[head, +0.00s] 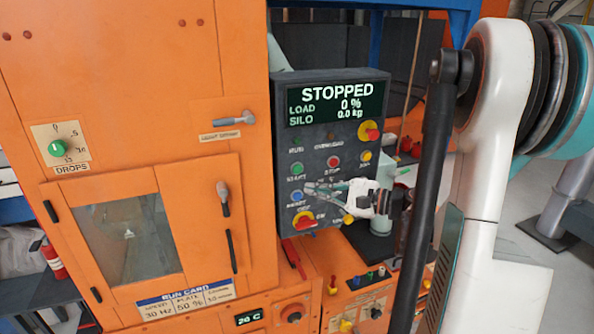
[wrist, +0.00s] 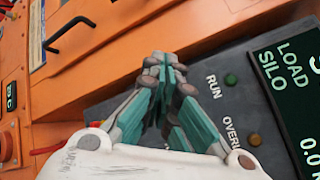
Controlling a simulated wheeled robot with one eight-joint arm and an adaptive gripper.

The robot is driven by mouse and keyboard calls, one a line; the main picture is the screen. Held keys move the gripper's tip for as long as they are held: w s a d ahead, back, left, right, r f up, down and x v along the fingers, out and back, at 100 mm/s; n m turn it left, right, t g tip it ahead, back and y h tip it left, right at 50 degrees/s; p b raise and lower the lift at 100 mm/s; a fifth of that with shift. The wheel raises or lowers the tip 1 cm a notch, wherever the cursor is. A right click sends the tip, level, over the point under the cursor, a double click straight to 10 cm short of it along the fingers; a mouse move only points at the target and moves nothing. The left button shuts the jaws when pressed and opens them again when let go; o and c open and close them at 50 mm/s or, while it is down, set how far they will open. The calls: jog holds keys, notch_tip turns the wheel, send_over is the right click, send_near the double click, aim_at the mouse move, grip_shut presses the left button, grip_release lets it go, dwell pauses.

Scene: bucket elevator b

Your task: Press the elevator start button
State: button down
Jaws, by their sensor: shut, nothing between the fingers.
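The grey control panel (head: 283,120) has a screen (head: 335,103) reading STOPPED, load 0 %, silo 0.0 kg. The green start button (head: 297,168) is on the panel's left side, with a START label below it. My gripper (head: 308,188) points left across the panel front, its tips just below and right of this button in the head view. The fingers are closed together and empty in the wrist view (wrist: 160,62). The start button cannot be seen in the wrist view, and the gap between the tips and panel is unclear.
Nearby are the red stop button (head: 334,162), yellow jog button (head: 365,156), blue reset button (head: 297,196) and a red-yellow rotary switch (head: 304,221). The wrist view shows the RUN lamp (wrist: 231,80). The orange machine cabinet (head: 130,70) stands left, with protruding handles (head: 223,198).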

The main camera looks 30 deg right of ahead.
aim_at(297, 169)
jog(key=shift+w+d, duration=0.35)
jog(key=shift+w, duration=1.05)
jog(key=shift+w+d, duration=0.35)
jog(key=shift+w, duration=1.1)
jog(key=shift+w+d, duration=0.35)
jog(key=shift+w, duration=1.05)
jog(key=shift+w, duration=0.1)
jog(key=shift+w, duration=0.3)
jog(key=shift+w+d, duration=0.15)
jog(key=shift+w, duration=0.25)
jog(key=shift+s, duration=0.8)
